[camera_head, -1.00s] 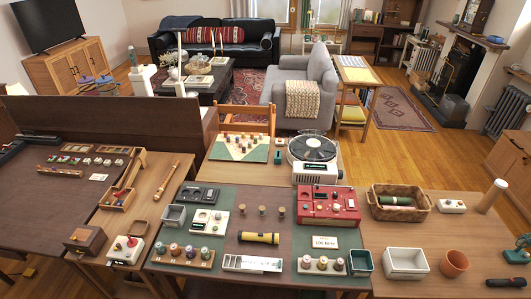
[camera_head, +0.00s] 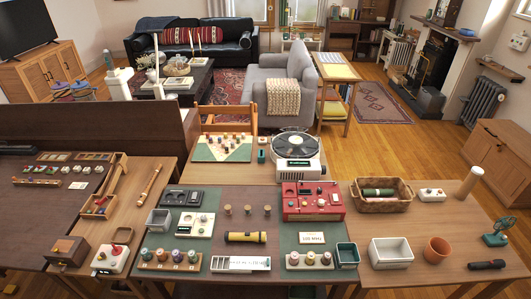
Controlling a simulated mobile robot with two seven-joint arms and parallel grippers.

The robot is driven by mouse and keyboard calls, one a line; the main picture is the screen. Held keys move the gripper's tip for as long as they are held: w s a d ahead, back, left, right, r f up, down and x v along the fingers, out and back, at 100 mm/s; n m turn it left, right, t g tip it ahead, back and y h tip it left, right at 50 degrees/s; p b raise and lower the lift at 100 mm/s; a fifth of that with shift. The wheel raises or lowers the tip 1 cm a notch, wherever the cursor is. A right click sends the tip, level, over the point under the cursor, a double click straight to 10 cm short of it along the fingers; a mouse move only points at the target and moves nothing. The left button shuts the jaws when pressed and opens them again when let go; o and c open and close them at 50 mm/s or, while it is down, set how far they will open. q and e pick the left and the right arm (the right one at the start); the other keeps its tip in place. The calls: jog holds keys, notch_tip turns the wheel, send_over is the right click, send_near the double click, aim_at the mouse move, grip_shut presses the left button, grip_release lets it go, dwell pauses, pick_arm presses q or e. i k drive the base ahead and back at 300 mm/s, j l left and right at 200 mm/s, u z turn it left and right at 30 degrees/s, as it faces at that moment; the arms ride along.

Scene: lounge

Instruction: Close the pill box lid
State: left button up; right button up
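A long white box with small compartments (camera_head: 240,264), which looks like the pill box, lies on the green mat (camera_head: 272,213) near the front edge of the table. Its left part shows slanted dividers and its right part shows marks that are too small to read. I cannot tell clearly how its lid stands. Neither of my grippers shows in the head view.
A yellow flashlight (camera_head: 247,237) lies just behind the box. Racks of small bottles stand to its left (camera_head: 171,259) and right (camera_head: 310,261).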

aim_at(237, 262)
jog(key=k, duration=0.25)
jog(key=u, duration=0.15)
jog(key=k+j, duration=0.1)
jog(key=j, duration=0.15)
jog(key=k+j+z, duration=0.15)
jog(key=j, duration=0.15)
jog(key=l+u, duration=0.1)
jog(key=i+z, duration=0.2)
jog(key=i, duration=0.35)
jog(key=i+z, duration=0.2)
jog(key=i, duration=0.3)
jog(key=i+j+z, duration=0.25)
jog(key=i, duration=0.3)
